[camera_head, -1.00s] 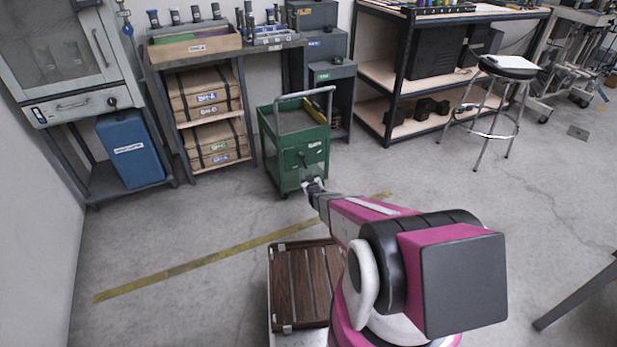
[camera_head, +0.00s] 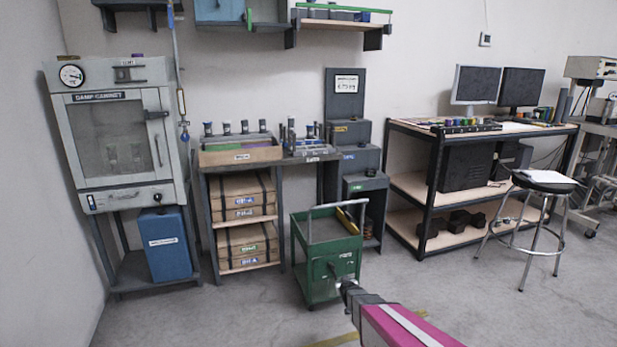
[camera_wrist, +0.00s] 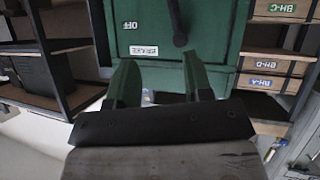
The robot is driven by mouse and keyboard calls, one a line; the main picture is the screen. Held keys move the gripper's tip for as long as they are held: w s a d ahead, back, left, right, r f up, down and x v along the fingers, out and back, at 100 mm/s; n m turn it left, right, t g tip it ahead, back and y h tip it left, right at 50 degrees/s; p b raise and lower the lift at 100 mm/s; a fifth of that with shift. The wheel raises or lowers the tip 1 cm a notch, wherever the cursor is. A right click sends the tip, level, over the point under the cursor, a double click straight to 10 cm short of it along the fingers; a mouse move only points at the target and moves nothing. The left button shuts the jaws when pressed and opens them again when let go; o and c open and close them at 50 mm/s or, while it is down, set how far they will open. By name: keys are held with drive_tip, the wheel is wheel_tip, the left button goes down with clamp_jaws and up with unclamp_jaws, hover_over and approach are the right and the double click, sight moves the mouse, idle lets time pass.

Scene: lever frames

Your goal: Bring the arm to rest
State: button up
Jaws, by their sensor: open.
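My arm, pink with a pale stripe, reaches in from the bottom of the head view. My gripper (camera_head: 346,287) is at its end, in front of the green cart (camera_head: 326,262). In the wrist view my gripper (camera_wrist: 160,85) shows two fingers apart with nothing between them. Beyond the fingers is the green cart's front (camera_wrist: 150,30), with a dark lever handle (camera_wrist: 178,22), an "OFF" mark and a white label. The picture there is upside down. Whether a fingertip touches the cart cannot be told.
A damp cabinet (camera_head: 122,140) stands at the left, above a blue box (camera_head: 165,244). A workbench with wooden crates (camera_head: 242,196) is behind the cart. A black shelf bench (camera_head: 432,190) and a stool (camera_head: 543,182) stand at the right. Bare floor (camera_head: 220,315) lies in front.

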drive_tip(key=s+r+g, duration=0.4)
drive_tip(key=s+r, duration=0.2)
drive_tip(key=s, duration=0.4)
drive_tip(key=s+d+r+m+g, duration=0.1)
drive_tip(key=s+r+g, duration=0.3)
drive_tip(key=s+r, duration=0.3)
drive_tip(key=s+d+r+m+g, duration=0.1)
drive_tip(key=s+r+g, duration=0.3)
drive_tip(key=s+r, duration=0.3)
drive_tip(key=s, duration=0.5)
drive_tip(key=shift+s+d, duration=0.15)
drive_tip(key=shift+s, duration=0.25)
drive_tip(key=shift+w+f, duration=0.1)
